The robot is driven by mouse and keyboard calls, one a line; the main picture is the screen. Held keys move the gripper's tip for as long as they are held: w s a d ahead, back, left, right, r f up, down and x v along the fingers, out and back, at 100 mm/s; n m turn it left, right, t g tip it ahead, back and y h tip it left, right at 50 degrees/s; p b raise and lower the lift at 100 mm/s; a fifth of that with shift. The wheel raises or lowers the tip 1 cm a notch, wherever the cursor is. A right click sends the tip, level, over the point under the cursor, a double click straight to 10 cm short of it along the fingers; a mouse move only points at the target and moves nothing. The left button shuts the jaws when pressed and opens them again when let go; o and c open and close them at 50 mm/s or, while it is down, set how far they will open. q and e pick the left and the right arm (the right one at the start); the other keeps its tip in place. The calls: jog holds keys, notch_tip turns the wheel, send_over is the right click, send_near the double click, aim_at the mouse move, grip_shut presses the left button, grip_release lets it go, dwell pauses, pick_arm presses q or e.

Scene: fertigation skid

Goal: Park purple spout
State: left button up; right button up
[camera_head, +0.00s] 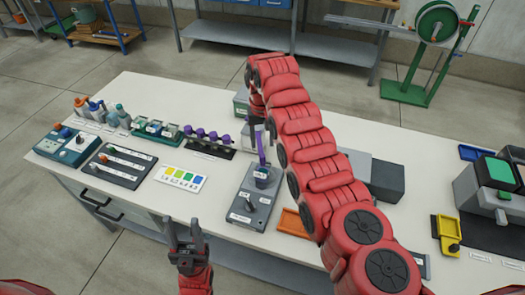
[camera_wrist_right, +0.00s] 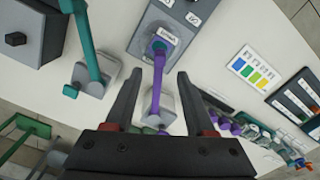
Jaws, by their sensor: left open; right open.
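The purple spout (camera_head: 262,149) rises from a grey unit with a dial and labels (camera_head: 246,202) in the middle of the bench. In the head view my right arm hides part of the area behind the spout. My left gripper (camera_head: 184,229) is open and empty at the bench's front edge.
A teal spout (camera_wrist_right: 86,45) on another unit stands close to my right gripper. A row of purple-topped items (camera_head: 207,136), a colour card (camera_head: 181,178) and a slider panel (camera_head: 118,165) lie on the left. An orange tray (camera_head: 293,223) is right of the dial unit.

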aim_at(263, 155)
jog(key=shift+w+f+p, duration=0.1)
jog(key=shift+f+p, duration=0.55)
jog(key=shift+f, duration=2.35)
grip_shut()
